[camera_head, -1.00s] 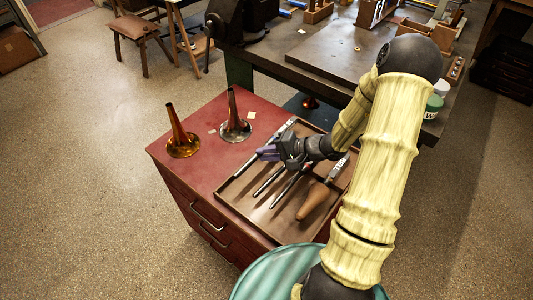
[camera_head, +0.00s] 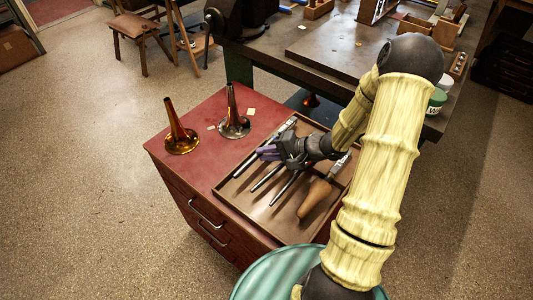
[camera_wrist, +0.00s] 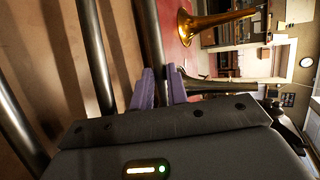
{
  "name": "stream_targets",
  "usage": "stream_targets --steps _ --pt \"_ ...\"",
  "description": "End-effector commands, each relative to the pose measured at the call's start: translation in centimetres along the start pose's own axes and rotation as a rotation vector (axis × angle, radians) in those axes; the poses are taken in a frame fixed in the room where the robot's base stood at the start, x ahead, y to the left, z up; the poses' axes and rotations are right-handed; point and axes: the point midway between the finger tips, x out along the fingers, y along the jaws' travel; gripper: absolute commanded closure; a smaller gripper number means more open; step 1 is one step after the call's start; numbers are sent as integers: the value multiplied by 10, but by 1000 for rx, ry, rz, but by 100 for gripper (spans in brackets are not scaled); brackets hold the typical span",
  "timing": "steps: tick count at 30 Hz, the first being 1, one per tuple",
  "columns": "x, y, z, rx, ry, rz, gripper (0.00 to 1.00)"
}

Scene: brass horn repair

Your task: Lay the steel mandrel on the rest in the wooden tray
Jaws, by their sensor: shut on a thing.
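My gripper (camera_head: 264,153) is low over the left part of the wooden tray (camera_head: 238,193). Its purple fingers (camera_wrist: 160,88) are shut on a steel mandrel (camera_wrist: 147,35), a grey rod running up between them in the wrist view. In the head view the held mandrel (camera_head: 248,164) lies along the tray's left side, partly hidden by the gripper. I cannot tell whether it touches the tray or a rest. Two other dark rods (camera_head: 267,178) (camera_head: 284,188) lie to its right, and two rods (camera_wrist: 92,55) (camera_wrist: 12,115) also show in the wrist view.
A brown tapered tool (camera_head: 316,198) lies at the tray's right. A brass bell (camera_head: 181,139) and a silvery one (camera_head: 234,124) stand on the red cabinet top (camera_head: 205,165), left of the tray. A dark workbench (camera_head: 320,50) is behind.

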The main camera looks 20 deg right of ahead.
Motion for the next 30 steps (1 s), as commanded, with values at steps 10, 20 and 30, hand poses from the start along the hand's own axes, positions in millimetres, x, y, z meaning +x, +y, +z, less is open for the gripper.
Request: stream_targets --steps 10,20,30 --pt "-5 -11 1 -4 0 -2 100" --pt "-9 -18 2 -4 0 -2 100" --pt "-9 -18 2 -4 0 -2 100"
